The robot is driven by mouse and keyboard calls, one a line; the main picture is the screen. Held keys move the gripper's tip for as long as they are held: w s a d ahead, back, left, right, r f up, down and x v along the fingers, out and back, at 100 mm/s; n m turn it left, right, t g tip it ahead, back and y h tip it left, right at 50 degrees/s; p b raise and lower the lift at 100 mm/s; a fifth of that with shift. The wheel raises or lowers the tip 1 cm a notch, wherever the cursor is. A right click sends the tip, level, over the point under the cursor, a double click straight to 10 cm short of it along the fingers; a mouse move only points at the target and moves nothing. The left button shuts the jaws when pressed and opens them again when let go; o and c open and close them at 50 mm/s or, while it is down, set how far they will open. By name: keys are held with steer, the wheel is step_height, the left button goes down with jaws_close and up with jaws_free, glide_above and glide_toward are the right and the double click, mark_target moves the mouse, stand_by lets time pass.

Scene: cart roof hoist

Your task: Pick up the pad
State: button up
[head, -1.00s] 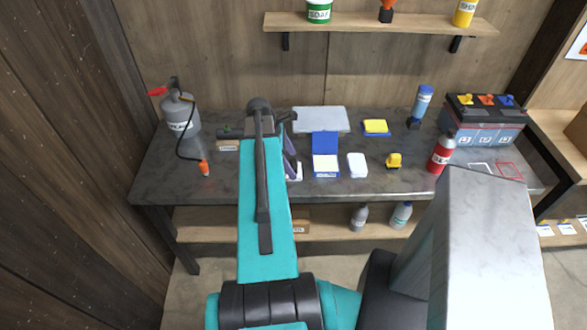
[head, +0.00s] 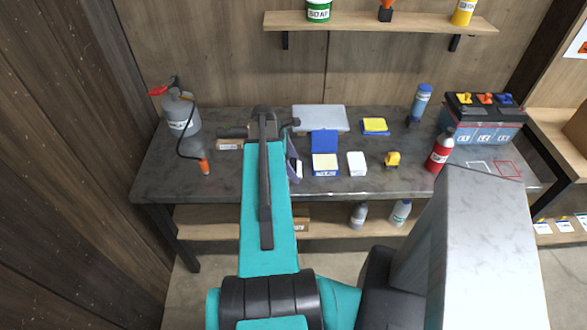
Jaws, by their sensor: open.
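Several flat pieces could be the pad, and I cannot tell which it is. A white pad (head: 356,163) lies on the bench right of an open blue box (head: 324,143) with a pale, yellow-edged block in it. A yellow pad (head: 375,125) lies on a blue base farther back. My gripper (head: 290,124) is at the far end of my arm, left of these pieces and apart from them. It is mostly hidden behind my arm, and only dark parts show on either side. Its jaws are open, and I see nothing held.
A grey spray can (head: 181,114) with a hose stands at the left. A grey plate (head: 320,118) lies at the back. At the right are a yellow piece (head: 392,159), a red bottle (head: 440,151), a blue bottle (head: 421,100) and a battery (head: 484,120).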

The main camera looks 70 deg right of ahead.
mark_target(293, 163)
steer(key=c, duration=1.1)
steer(key=shift+c, duration=0.2)
steer(key=shift+r, duration=0.1)
steer(key=shift+r+b, duration=1.4)
steer(key=shift+r, duration=3.5)
steer(key=o, duration=0.3)
steer(key=shift+c, duration=1)
steer(key=shift+f+b, duration=2)
